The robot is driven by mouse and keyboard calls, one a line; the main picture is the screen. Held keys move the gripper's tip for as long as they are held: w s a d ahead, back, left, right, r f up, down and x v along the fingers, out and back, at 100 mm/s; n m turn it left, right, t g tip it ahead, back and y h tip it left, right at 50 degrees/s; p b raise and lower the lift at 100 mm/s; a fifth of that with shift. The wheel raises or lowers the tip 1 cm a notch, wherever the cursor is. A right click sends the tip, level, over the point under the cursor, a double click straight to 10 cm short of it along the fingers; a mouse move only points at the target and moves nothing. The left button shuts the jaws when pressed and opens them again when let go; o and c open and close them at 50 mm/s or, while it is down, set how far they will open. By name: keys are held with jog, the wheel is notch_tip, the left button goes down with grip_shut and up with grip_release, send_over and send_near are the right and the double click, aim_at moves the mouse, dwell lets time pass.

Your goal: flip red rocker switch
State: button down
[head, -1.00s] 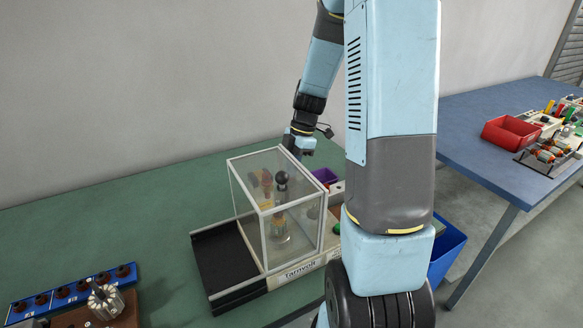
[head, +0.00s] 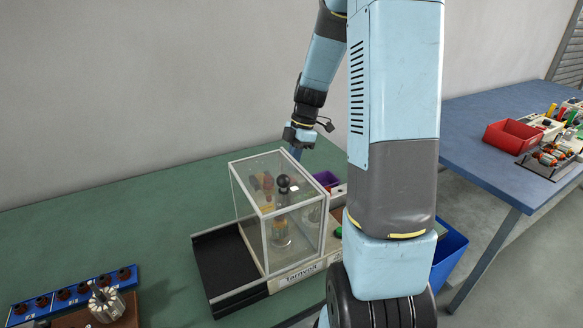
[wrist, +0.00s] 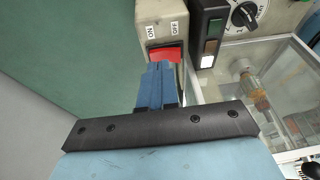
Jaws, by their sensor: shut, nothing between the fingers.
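The red rocker switch (wrist: 165,54) sits in a beige housing (wrist: 150,12) near the top of the wrist view, with ON and OFF labels above it. My gripper (wrist: 160,66) is shut and empty, its blue fingertips right at the lower edge of the rocker. I cannot tell whether they touch it. In the head view my gripper (head: 296,152) is behind the clear-walled guard box (head: 262,210), and the switch is hidden there. Which way the rocker is tipped is not clear.
The clear guard box covers the machine on the green bench (head: 140,215). A purple bin (head: 327,179) is close to my wrist. The blue table with a red bin (head: 512,136) stands at right.

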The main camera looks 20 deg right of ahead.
jog(key=v, duration=1.1)
jog(key=shift+r, duration=0.25)
jog(key=shift+d, duration=0.1)
jog(key=shift+w+a+r+g, duration=0.15)
jog(key=shift+w+a+g, duration=0.1)
jog(key=shift+a, duration=0.2)
jog(key=shift+w+a+r+g, duration=0.2)
jog(key=shift+w+a+g, duration=0.05)
jog(key=shift+a, duration=0.2)
jog(key=x, duration=1.3)
jog(key=shift+s+d, duration=0.4)
jog(key=shift+s+f, duration=0.2)
jog(key=shift+f, duration=0.25)
jog(key=shift+d, duration=0.1)
